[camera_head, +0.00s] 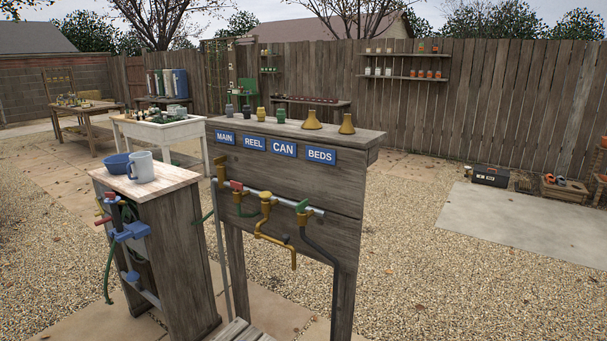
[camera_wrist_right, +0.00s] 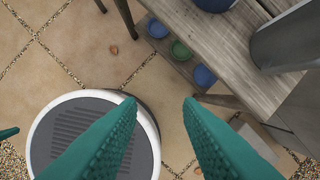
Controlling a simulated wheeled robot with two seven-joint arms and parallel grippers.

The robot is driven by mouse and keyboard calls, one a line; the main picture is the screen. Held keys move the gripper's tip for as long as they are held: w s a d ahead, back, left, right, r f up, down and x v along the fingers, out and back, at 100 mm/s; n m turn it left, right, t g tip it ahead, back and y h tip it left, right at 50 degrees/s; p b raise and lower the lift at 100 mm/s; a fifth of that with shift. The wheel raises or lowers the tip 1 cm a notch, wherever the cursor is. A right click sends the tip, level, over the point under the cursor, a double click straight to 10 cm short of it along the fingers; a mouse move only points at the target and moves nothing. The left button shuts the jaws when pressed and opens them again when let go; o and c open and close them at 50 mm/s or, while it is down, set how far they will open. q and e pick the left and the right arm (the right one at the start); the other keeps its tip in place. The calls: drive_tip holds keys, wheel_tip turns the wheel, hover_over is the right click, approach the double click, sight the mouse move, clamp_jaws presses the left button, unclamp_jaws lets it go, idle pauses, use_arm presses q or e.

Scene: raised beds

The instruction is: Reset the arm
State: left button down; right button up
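My right gripper (camera_wrist_right: 158,106) shows in the right wrist view as two teal ridged fingers. They are spread apart with nothing between them, above a paved floor. A wooden bench or table edge lies to the upper right of the fingers. A small teal tip at the left edge of that view looks like a finger of my left gripper (camera_wrist_right: 8,133); the rest of it is out of frame. Neither gripper nor arm shows in the head view.
A valve stand (camera_head: 290,205) with blue labels stands ahead. A wooden cabinet (camera_head: 185,250) left of it carries a blue bowl (camera_head: 116,163) and a grey mug (camera_head: 143,166). Open gravel (camera_head: 430,270) lies to the right. Several cups (camera_wrist_right: 181,50) sit on a low shelf.

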drive_tip(key=s+d+f+g+p, duration=0.1)
drive_tip(key=s+d+f+p, duration=0.2)
drive_tip(key=s+f, duration=1.6)
wheel_tip(320, 180, down, 4)
drive_tip(key=shift+d+f+g, duration=0.15)
drive_tip(key=shift+f+g, duration=0.05)
drive_tip(key=shift+g, duration=0.2)
